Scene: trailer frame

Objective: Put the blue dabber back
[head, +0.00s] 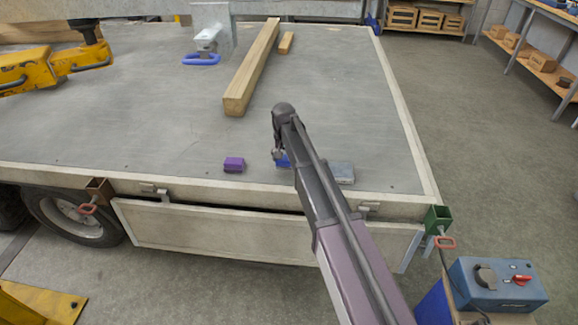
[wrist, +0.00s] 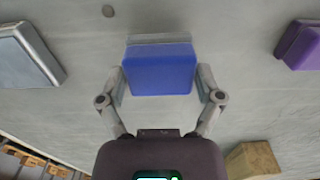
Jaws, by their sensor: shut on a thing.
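The blue dabber (wrist: 160,72) is a blue block with a grey strip along its far side. In the wrist view it sits between the two fingers of my gripper (wrist: 161,84), which is shut on it. In the head view my gripper (head: 279,153) is low over the trailer bed near its front edge. There only a bit of the blue dabber (head: 284,162) shows; my arm hides the rest. I cannot tell whether the dabber touches the bed.
A purple block (head: 234,164) lies left of my gripper and a grey block (head: 342,172) right of it, on the trailer bed (head: 150,115). A long wooden beam (head: 252,70) lies farther back.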

